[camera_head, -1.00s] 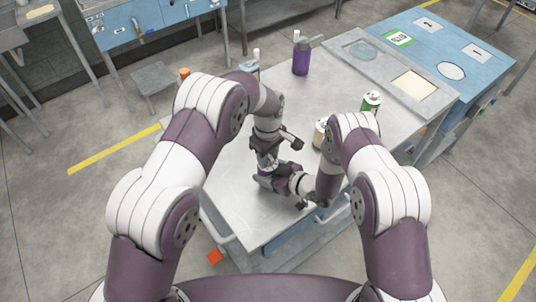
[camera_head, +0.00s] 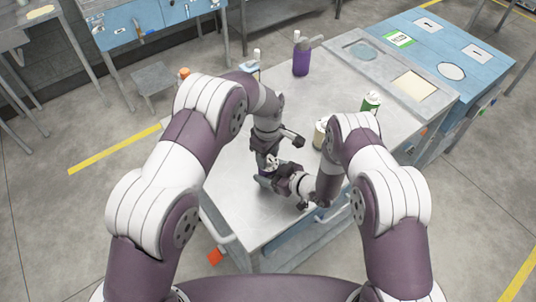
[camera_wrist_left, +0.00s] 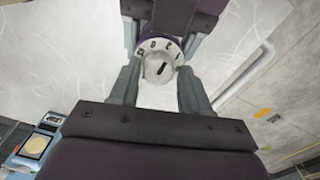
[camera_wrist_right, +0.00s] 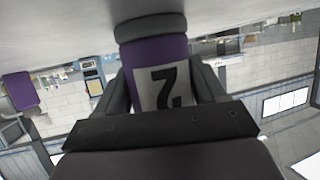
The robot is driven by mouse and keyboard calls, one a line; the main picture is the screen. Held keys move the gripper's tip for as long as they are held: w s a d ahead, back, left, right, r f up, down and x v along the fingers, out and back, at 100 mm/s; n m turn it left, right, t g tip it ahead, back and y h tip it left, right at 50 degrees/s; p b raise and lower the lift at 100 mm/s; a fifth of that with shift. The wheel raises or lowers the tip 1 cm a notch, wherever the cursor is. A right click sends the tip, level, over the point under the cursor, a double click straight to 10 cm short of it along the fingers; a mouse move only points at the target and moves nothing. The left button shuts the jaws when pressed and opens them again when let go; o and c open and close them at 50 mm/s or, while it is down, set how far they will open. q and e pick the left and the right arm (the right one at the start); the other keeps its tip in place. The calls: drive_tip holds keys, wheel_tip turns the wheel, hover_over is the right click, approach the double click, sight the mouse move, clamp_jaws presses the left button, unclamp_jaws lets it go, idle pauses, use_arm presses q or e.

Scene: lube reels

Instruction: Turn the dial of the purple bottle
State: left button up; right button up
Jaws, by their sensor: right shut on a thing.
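The purple bottle, with a "2" on its pale label, shows in the right wrist view (camera_wrist_right: 158,60). My right gripper (camera_wrist_right: 165,85) is shut on its body from the side. The bottle's round white dial (camera_wrist_left: 160,65), with a dark mark and characters around its rim, faces the left wrist camera. My left gripper (camera_wrist_left: 160,80) points down over the dial with one finger on each side. Its fingers look apart from the dial, though contact is hard to judge. In the head view, my left gripper (camera_head: 268,158) and right gripper (camera_head: 275,178) meet at the bottle, which they mostly hide.
Another purple bottle (camera_head: 301,60) stands at the back of the metal table (camera_head: 330,90). A green bottle (camera_head: 370,104) and a cream container (camera_head: 320,133) stand near my right arm. A blue-topped station (camera_head: 445,45) adjoins at the right. The table's front edge is close to my grippers.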

sight(268, 158)
use_arm(q)
drive_tip(key=shift+r, duration=0.1)
wheel_tip(268, 158, up, 7)
drive_tip(key=shift+r, duration=0.15)
use_arm(e)
drive_tip(key=shift+s, duration=0.1)
